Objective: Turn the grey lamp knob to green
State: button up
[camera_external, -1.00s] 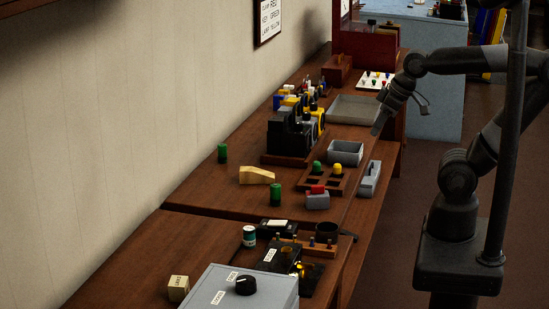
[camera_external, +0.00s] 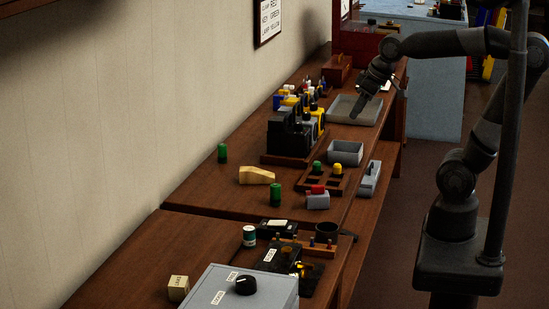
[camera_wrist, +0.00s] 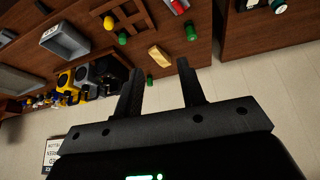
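A grey box (camera_external: 257,299) stands at the near end of the bench, cut off by the bottom edge of the external view. A round black knob (camera_external: 246,285) sits on its top, with small white labels beside it. The labels are too small to read and I cannot tell where the knob points. My gripper (camera_external: 357,113) is over the grey tray far up the bench, well away from the knob. In the wrist view my gripper (camera_wrist: 160,68) has its two fingers apart with nothing held between them. I cannot make out the knob in that view.
Black and yellow items (camera_external: 290,130), a small grey bin (camera_external: 346,152), a wooden holder (camera_external: 324,180) and a pale yellow block (camera_external: 257,175) stand between my gripper and the box. A wall sign (camera_external: 267,20) hangs at left. The bench's left strip is mostly clear.

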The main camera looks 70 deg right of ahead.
jog(key=w+d+r+m, duration=0.2)
jog(key=w+d, duration=0.5)
jog(key=w, duration=0.1)
jog(key=m+g+h, duration=0.2)
jog(key=m, duration=0.2)
send_near(307, 113)
jog(key=x, duration=0.9)
jog(key=shift+w+d, duration=0.1)
jog(key=shift+d, duration=0.15)
jog(key=c, duration=0.7)
jog(key=shift+c, duration=0.2)
